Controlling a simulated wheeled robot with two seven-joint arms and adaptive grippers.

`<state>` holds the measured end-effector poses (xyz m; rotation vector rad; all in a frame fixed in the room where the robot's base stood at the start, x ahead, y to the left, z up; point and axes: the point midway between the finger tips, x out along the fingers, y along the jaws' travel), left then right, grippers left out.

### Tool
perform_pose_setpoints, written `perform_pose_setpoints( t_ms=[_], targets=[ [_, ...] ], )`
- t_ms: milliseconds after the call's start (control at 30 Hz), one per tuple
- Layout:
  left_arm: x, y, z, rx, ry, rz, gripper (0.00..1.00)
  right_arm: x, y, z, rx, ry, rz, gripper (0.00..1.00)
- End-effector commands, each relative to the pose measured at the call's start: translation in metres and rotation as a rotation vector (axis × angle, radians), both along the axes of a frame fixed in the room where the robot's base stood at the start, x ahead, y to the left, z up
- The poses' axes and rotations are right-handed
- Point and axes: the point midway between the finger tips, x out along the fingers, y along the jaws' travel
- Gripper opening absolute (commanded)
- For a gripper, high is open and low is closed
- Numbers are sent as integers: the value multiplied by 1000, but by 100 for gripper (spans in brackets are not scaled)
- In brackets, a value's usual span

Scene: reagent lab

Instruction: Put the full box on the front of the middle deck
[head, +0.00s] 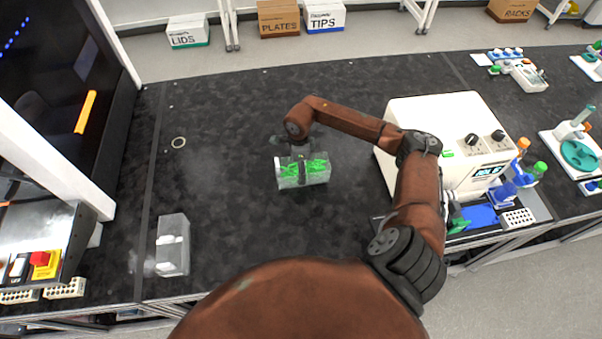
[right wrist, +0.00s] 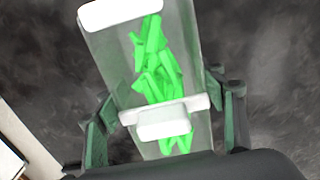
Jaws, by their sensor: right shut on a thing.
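A clear box (head: 316,178) filled with green pieces is over the middle of the black bench top. In the right wrist view the box (right wrist: 150,80) lies between the two fingers, with a white cap at its far end and a white crossbar near the fingers. My right gripper (head: 299,152) comes from above and is shut on this box around its middle. Whether the box touches the bench is hard to tell. My left gripper is not in view. I cannot tell which surface is the middle deck.
A second clear box (head: 173,245) with white pieces stands at the left front of the bench (head: 225,130). A white machine (head: 455,135) with knobs and a screen stands right, behind my arm. A small ring (head: 178,143) lies at left. The bench around the held box is clear.

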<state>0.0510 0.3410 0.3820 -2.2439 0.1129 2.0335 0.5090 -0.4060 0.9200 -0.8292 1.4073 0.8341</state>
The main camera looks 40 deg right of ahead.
Motion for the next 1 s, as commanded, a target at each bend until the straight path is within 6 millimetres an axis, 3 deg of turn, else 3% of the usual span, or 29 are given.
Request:
perform_pose_setpoints(
  t_ms=[400,733,767,1000],
  targets=[
    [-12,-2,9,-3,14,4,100,0,-8,-39,2,-1,-1,35],
    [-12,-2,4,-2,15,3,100,0,-9,-44,0,-1,0,35],
    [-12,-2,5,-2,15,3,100,-1,-9,-44,0,-1,0,64],
    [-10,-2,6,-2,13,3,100,-1,-9,-43,0,-1,0,81]
  ],
)
